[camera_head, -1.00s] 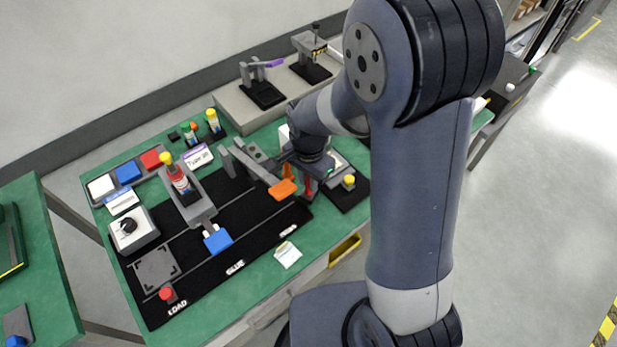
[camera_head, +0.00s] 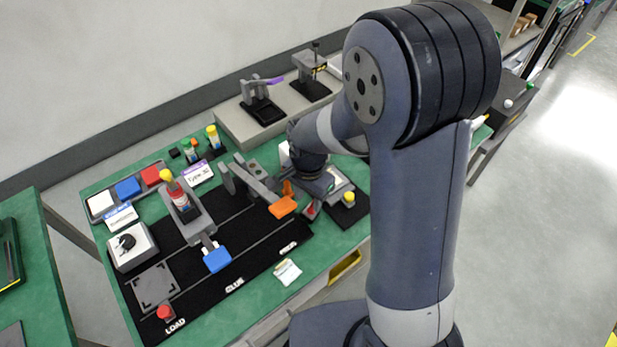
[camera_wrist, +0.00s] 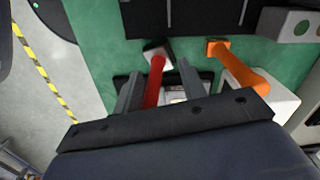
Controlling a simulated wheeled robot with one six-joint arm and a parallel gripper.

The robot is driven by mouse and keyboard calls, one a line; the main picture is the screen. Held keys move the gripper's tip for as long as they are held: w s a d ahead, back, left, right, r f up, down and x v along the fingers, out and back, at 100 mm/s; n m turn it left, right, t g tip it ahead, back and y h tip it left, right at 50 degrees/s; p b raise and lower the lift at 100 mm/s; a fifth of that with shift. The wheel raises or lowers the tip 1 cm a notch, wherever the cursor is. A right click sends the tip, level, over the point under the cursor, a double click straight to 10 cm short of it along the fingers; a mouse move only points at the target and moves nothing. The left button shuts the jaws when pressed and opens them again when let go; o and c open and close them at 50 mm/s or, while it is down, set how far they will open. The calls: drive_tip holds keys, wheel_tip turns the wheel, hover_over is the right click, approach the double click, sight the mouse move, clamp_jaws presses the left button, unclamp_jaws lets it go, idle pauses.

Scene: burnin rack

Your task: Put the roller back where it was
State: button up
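The roller, seen as a red handle (camera_wrist: 154,82) with a pale block-like end (camera_wrist: 156,50), lies in the wrist view between the two grey fingers of my gripper (camera_wrist: 158,82). A gap shows on each side of the handle, so the gripper looks open around it. In the head view a small red part (camera_head: 311,209) shows at the table's front edge beside a black tray (camera_head: 348,215); my arm hides most of this area and the fingers. Whether the roller rests fully on the tray is unclear.
An orange lever (camera_head: 284,207) stands just left of the red part; it also shows in the wrist view (camera_wrist: 240,66). A yellow-capped item (camera_head: 348,197) is on the tray to the right. A black mat (camera_head: 225,282) with fixtures covers the table's left part.

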wheel_tip(320, 180, up, 13)
drive_tip(key=shift+f, duration=0.2)
idle(0.6)
drive_tip(key=b, duration=0.1)
approach(309, 209)
wheel_tip(309, 209, down, 5)
drive_tip(key=shift+f, duration=0.15)
drive_tip(key=shift+r, duration=0.35)
